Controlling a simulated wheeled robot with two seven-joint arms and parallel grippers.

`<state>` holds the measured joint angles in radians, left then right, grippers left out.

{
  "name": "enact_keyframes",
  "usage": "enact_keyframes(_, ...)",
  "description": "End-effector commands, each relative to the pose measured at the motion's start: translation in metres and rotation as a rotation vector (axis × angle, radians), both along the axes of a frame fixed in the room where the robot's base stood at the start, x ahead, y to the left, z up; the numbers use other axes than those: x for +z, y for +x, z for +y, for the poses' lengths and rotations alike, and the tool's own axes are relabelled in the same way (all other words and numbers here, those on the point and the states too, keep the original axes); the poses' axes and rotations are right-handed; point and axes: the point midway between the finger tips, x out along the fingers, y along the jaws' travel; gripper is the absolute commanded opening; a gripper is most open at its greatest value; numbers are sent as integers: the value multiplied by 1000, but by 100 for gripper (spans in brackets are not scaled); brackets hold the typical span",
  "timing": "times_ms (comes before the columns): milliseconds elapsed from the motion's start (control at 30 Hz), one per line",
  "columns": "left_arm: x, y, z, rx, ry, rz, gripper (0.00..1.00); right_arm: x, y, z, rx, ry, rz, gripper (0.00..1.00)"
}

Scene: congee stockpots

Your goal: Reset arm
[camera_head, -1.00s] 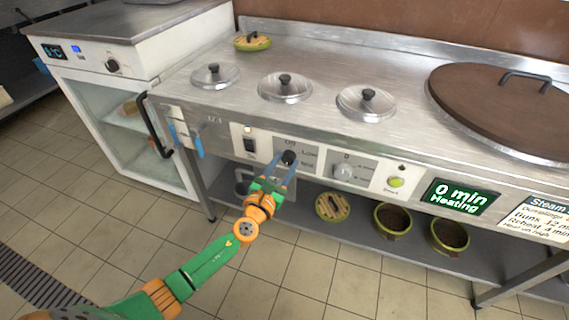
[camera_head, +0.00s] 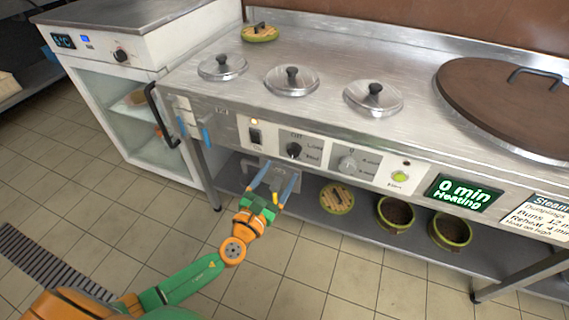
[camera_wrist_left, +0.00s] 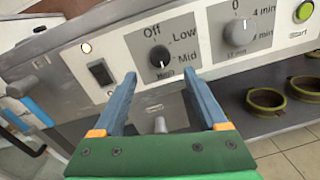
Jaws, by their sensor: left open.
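My left gripper (camera_head: 274,181) is open and empty in front of the stove's control panel, below and apart from the black heat knob (camera_head: 293,150). In the left wrist view the two blue fingers of the gripper (camera_wrist_left: 162,98) are spread, and the black knob (camera_wrist_left: 160,55) shows beyond them. The knob's white mark points down toward a label that looks like "High". My right gripper is not in view.
The steel stove has small lidded pots (camera_head: 291,81) and a large brown lid (camera_head: 510,105). A timer knob (camera_head: 347,164) and green button (camera_head: 400,177) are on the panel. Green-rimmed bowls (camera_head: 395,214) stand on the lower shelf.

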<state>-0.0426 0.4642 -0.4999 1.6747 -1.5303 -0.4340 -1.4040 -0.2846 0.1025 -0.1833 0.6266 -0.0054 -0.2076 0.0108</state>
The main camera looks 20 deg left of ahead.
Motion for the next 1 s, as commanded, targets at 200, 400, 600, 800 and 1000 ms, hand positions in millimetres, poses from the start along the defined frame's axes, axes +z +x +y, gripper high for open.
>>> enact_keyframes(200,0,0,0,1,0,-1,75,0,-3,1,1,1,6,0)
enact_keyframes(400,-4,-1,2,5,-17,13,75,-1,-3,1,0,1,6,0)
enact_keyframes(600,-132,-35,45,269,-622,392,75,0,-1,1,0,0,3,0)
enact_keyframes(800,-280,-158,69,936,-1530,644,75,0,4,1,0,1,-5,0)
enact_keyframes(1000,-346,-280,58,1611,-2111,471,75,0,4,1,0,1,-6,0)
